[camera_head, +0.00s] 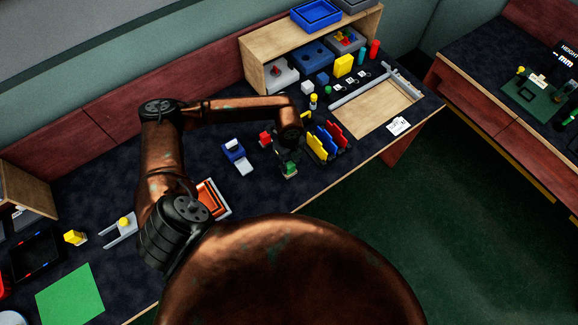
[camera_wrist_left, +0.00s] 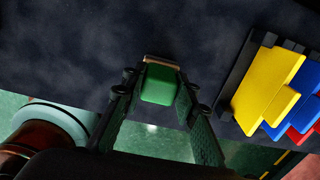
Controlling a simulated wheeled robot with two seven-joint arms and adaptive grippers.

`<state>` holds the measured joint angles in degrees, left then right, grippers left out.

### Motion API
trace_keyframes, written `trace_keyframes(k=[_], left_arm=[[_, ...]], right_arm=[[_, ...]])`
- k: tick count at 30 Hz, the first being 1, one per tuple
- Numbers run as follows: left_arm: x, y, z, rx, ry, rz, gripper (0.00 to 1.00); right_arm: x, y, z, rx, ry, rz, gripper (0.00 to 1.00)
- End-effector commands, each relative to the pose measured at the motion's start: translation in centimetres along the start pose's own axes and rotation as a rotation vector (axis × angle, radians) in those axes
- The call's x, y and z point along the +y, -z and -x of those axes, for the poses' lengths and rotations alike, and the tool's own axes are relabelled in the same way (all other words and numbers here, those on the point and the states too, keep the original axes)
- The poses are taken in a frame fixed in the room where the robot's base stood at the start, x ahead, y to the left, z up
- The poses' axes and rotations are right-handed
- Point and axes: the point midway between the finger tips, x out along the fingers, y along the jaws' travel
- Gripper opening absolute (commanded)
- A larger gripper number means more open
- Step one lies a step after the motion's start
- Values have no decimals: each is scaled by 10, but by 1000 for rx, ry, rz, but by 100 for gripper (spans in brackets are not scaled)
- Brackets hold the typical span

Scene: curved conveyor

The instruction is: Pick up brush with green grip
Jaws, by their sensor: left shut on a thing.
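The green-gripped brush (camera_wrist_left: 160,84) shows in the left wrist view as a green block with a tan edge at its far end. My left gripper (camera_wrist_left: 158,92) is shut on it, with one dark finger on each side. In the head view the green grip (camera_head: 290,168) shows at the end of my left gripper (camera_head: 287,160), low over the dark table near its front edge. I cannot tell whether the brush touches the table. The fingers and arm hide part of it. My right gripper is not in view.
A rack with yellow, blue and red plates (camera_head: 325,142) stands close to the right of my left gripper. A blue and white object (camera_head: 236,153) lies to its left. A wooden shelf (camera_head: 262,58) with bins stands behind. A wooden tray (camera_head: 372,108) lies farther right.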

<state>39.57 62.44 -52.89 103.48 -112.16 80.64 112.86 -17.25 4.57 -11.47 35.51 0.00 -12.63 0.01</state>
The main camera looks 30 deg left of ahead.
Motion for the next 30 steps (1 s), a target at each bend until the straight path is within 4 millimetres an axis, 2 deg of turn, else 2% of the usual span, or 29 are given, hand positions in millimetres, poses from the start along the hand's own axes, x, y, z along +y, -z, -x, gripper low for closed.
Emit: trace_keyframes(k=[3,12,15,21,25,30], left_arm=[[-1,0,20,-3,4,-1,2],[14,58,82,2,5,-8,2],[21,83,92,3,4,-9,2],[31,117,108,1,4,-5,2],[35,129,113,1,3,-2,2],[37,135,116,-1,1,0,2]], right_arm=[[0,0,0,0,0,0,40],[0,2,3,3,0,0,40],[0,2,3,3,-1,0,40],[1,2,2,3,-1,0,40],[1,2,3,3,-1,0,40],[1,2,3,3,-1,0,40]])
